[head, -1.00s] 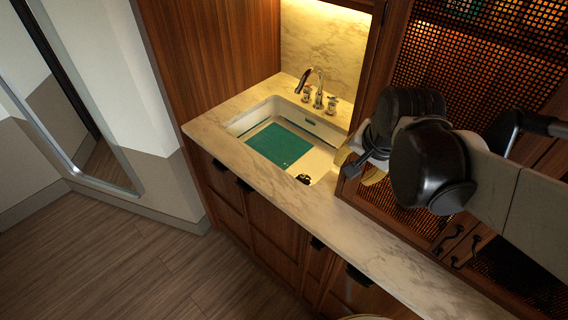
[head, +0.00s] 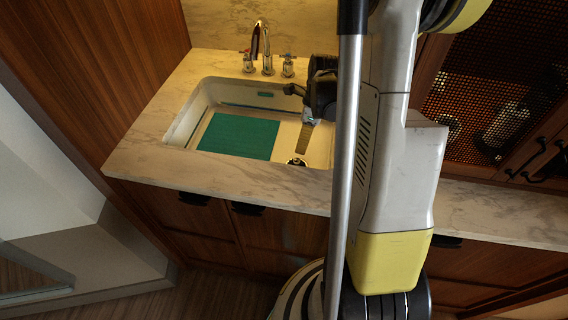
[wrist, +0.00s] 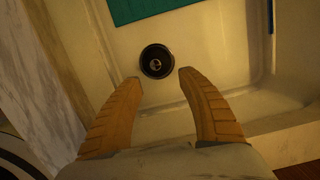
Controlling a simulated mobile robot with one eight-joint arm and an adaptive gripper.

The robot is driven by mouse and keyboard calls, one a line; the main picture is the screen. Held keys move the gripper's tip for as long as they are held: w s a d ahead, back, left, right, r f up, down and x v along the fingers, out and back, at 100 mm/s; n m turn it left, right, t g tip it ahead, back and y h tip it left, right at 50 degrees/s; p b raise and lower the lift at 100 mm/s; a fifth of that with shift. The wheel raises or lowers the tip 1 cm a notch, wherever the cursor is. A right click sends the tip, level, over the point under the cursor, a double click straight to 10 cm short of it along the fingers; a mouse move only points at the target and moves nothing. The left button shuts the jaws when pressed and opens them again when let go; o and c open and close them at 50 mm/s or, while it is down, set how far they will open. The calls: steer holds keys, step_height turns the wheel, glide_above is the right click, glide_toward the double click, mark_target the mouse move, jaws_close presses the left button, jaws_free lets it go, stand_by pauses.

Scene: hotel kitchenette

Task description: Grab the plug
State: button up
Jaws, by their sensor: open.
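The plug (head: 297,162) is a small dark round piece on the floor of the white sink (head: 176,128), near its front edge. In the wrist view the plug (wrist: 157,61) is a black disc with a lighter knob at its centre, just beyond the fingertips. My gripper (wrist: 158,79) is open and empty, its two tan ridged fingers spread on either side of the line to the plug. In the head view my gripper (head: 304,148) hangs over the sink, above and close to the plug. I cannot tell the exact height.
A teal mat (head: 238,136) lies in the sink left of the plug; its edge shows in the wrist view (wrist: 140,8). A chrome faucet (head: 262,45) stands behind the sink. The marble counter (head: 140,150) surrounds the basin, and its sink walls are close to my gripper.

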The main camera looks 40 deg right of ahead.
mark_target(297, 159)
step_height(297, 159, down, 4)
steer(key=shift+w+a+f+b, duration=0.1)
steer(key=shift+f+b, duration=0.05)
steer(key=shift+b, duration=0.65)
steer(key=f+b, duration=0.1)
steer(key=a+f+b, duration=0.1)
steer(key=f, duration=0.1)
steer(key=f+b, duration=0.1)
steer(key=f, duration=0.1)
steer(key=shift+w+a+f, duration=0.25)
steer(key=shift+w, duration=0.05)
steer(key=shift+r, duration=0.1)
jaws_close()
